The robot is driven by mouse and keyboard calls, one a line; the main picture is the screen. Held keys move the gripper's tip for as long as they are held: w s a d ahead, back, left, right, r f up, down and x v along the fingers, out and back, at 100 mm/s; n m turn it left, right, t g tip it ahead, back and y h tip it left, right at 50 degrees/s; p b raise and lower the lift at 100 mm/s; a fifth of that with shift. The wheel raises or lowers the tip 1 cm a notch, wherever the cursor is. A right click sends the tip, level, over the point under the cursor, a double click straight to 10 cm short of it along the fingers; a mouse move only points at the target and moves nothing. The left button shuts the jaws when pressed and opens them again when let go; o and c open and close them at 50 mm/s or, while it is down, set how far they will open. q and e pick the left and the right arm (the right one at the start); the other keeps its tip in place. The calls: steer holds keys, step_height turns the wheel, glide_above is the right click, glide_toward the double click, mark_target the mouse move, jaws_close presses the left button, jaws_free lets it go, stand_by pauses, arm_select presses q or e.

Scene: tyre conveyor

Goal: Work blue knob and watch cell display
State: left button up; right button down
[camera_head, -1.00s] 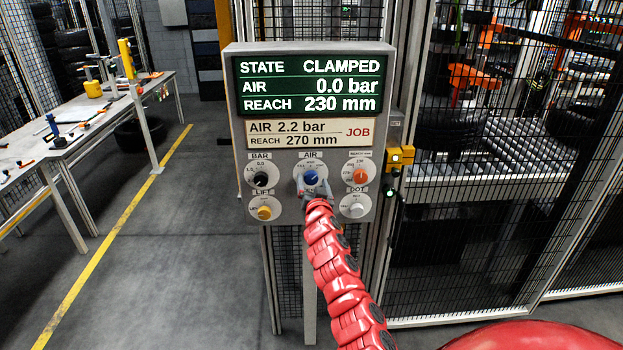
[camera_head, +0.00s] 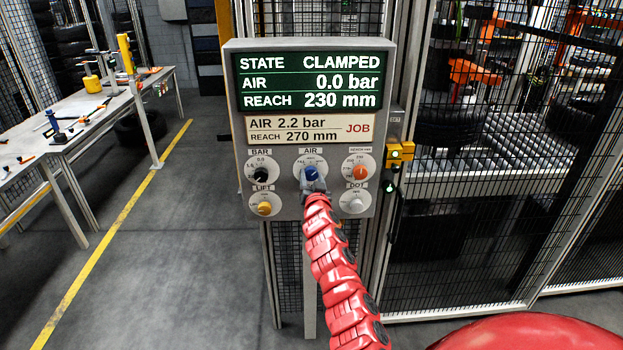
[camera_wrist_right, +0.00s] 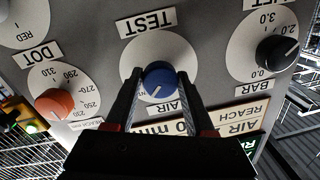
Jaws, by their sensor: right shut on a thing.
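The blue AIR knob (camera_head: 311,173) sits in the middle of the upper knob row on the grey control panel (camera_head: 232,150). My right gripper (camera_head: 313,184) reaches it from below. In the right wrist view, where the panel appears upside down, my right gripper's fingers (camera_wrist_right: 158,84) are shut on the blue knob (camera_wrist_right: 158,76), one on each side. The green cell display (camera_head: 309,83) reads STATE CLAMPED, AIR 0.0 bar, REACH 230 mm. The job plate (camera_head: 311,132) below it reads AIR 2.2 bar, REACH 270 mm. My left gripper is out of view.
Close around the blue knob are a black BAR knob (camera_head: 261,175), an orange reach knob (camera_head: 360,173), a yellow LIFT knob (camera_head: 264,208) and a pale DOT knob (camera_head: 355,206). A mesh fence (camera_head: 440,250) stands right of the panel. Open floor (camera_head: 190,250) lies left.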

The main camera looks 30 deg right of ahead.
steer(key=shift+n, duration=0.3)
steer(key=n+p, duration=0.1)
steer(key=n, duration=0.2)
steer(key=shift+r+n+p, duration=0.1)
steer(key=shift+n+p, duration=0.2)
steer(key=shift+p, duration=0.1)
steer(key=n+p, duration=0.1)
steer(key=n, duration=0.3)
steer(key=shift+s+g, duration=0.1)
steer(key=shift+g, duration=0.2)
steer(key=n+p, duration=0.1)
steer(key=n, duration=0.3)
steer(key=shift+n, duration=0.3)
steer(key=n+p, duration=0.1)
steer(key=n, duration=0.3)
steer(key=shift+d+g+h, duration=0.1)
steer(key=shift+g+h, duration=0.2)
steer(key=shift+h, duration=0.1)
steer(key=shift+n, duration=0.3)
steer(key=shift+c, duration=1.3)
jaws_free()
